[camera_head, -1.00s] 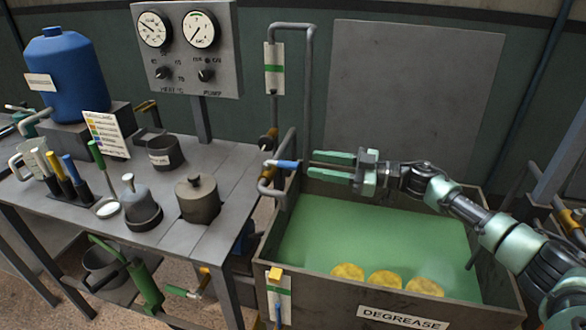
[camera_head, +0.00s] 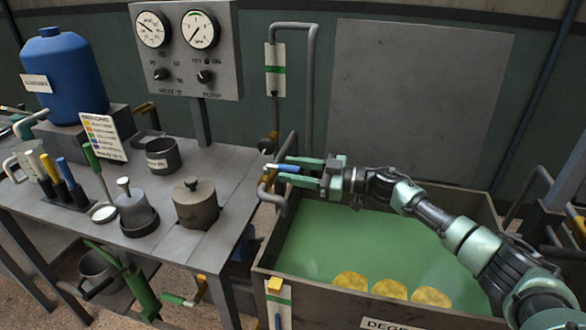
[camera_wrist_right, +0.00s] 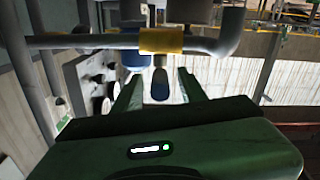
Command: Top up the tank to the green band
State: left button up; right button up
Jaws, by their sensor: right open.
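The tank (camera_head: 460,207) is an open grey box labelled DEGREASE, holding green liquid (camera_head: 330,240) with several yellow discs in it. A plate with a green band (camera_head: 275,69) is on the back wall beside a pipe. My left gripper is not in view.
A grey bench (camera_head: 120,247) on the left holds a blue drum (camera_head: 65,80), pots and coloured-handled tools. A panel with two gauges (camera_head: 185,50) stands behind it. Grey pipes (camera_head: 312,90) rise behind the handle. A yellow piece (camera_head: 275,285) is on the tank's front left corner.

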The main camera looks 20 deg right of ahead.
grip_shut()
dwell(1.4)
